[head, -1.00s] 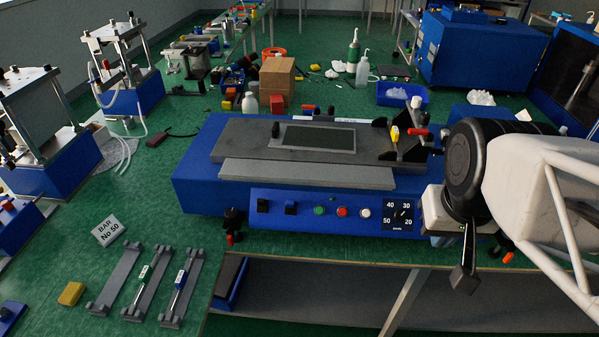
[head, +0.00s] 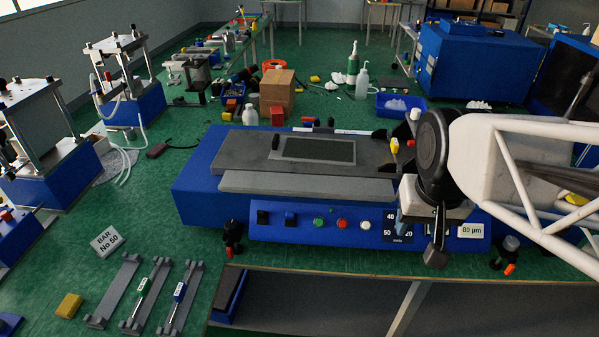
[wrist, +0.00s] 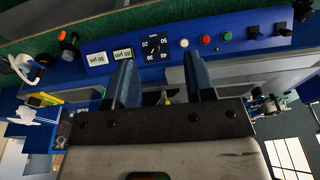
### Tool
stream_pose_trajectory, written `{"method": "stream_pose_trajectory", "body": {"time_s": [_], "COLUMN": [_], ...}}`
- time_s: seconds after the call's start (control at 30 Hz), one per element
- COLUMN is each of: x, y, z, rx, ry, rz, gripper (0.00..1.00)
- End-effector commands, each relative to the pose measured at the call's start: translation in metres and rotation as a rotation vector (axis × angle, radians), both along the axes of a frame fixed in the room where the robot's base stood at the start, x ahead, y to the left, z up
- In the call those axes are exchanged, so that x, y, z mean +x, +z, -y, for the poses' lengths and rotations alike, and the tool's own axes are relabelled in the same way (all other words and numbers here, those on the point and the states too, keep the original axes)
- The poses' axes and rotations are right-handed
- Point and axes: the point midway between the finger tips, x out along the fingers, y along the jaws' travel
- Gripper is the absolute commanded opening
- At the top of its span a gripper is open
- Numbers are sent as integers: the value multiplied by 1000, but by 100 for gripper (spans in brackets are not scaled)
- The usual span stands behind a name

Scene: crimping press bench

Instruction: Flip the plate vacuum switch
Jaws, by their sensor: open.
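Two black switches, one at the left (head: 263,217) and one beside it (head: 291,219), sit at the left end of the blue machine's front panel; I cannot tell which is the plate vacuum switch. In the wrist view they show at upper right, the outer one (wrist: 281,28) and the inner one (wrist: 254,32). My gripper (head: 402,222) is at the right part of the panel, in front of the dial, well right of both switches. In the wrist view my gripper (wrist: 160,72) has its two blue fingers apart with nothing held between them.
Green (head: 318,223), red (head: 342,224) and white (head: 365,225) buttons lie between the switches and the dial (head: 390,232). The grey plate (head: 300,182) is above the panel. A yellow-handled part (head: 394,146) stands near my arm.

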Motion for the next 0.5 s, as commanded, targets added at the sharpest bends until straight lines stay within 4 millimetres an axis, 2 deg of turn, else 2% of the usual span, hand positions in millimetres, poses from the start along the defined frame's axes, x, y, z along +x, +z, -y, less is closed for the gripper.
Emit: {"method": "stream_pose_trajectory", "body": {"time_s": [0.1,0.5], "x": [21,84], "y": [-3,-20], "z": [-15,-74], "rx": [5,14], "ry": [6,11], "rz": [-21,-80], "gripper": [49,49]}}
